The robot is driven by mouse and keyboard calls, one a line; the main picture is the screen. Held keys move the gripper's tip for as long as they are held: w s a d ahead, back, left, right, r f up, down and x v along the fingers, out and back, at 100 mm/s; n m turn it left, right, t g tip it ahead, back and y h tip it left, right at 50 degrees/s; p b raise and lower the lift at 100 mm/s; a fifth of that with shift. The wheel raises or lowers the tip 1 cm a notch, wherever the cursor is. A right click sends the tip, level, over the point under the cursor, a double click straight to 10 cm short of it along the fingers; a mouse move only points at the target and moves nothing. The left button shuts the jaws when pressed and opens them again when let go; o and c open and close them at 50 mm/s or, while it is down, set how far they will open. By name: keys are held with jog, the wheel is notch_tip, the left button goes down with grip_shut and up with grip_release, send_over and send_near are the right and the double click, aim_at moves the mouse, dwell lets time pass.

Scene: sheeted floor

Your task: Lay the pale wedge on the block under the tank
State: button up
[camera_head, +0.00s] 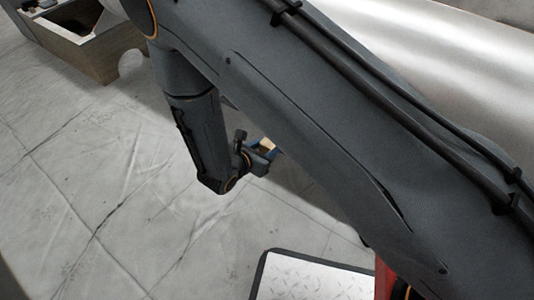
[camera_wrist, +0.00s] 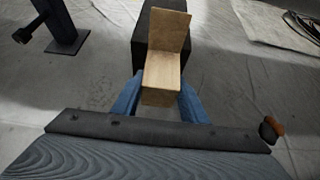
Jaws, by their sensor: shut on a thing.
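The pale wooden wedge (camera_wrist: 163,70) is between the blue fingers of my gripper (camera_wrist: 160,101) in the wrist view. The fingers are shut on its near part. Its far part rises to a raised end in front of or over the dark block (camera_wrist: 140,40), which stands on the floor. I cannot tell whether wedge and block touch. In the head view my gripper (camera_head: 262,157) is small and partly behind my arm, with a bit of the pale wedge (camera_head: 269,145) showing. The shiny metal tank (camera_head: 430,50) lies at upper right, partly hidden by my arm.
A dark post with a flat foot (camera_wrist: 68,42) stands left of the block. Cables (camera_wrist: 302,25) lie at upper right in the wrist view. A wooden box (camera_head: 85,55) is at upper left in the head view. The sheeted floor (camera_head: 80,170) at left is clear.

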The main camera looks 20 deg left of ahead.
jog(key=shift+w+d+f+b, duration=0.25)
jog(key=shift+w+b, duration=0.1)
jog(key=shift+w, duration=0.35)
jog(key=shift+w+d+f+b, duration=0.25)
jog(key=shift+w+b, duration=0.15)
jog(key=shift+w, duration=0.35)
jog(key=shift+w+d+f+b, duration=0.15)
jog(key=shift+w+d+b, duration=0.15)
jog(key=shift+w, duration=0.4)
jog(key=w+d+b, duration=0.2)
jog(key=w+d, duration=0.1)
jog(key=w, duration=0.7)
jog(key=shift+w+d, duration=0.25)
jog(key=shift+w, duration=0.05)
jog(key=o, duration=1.2)
jog(key=shift+f, duration=0.1)
jog(key=shift+c, duration=0.2)
jog(key=shift+s, duration=0.1)
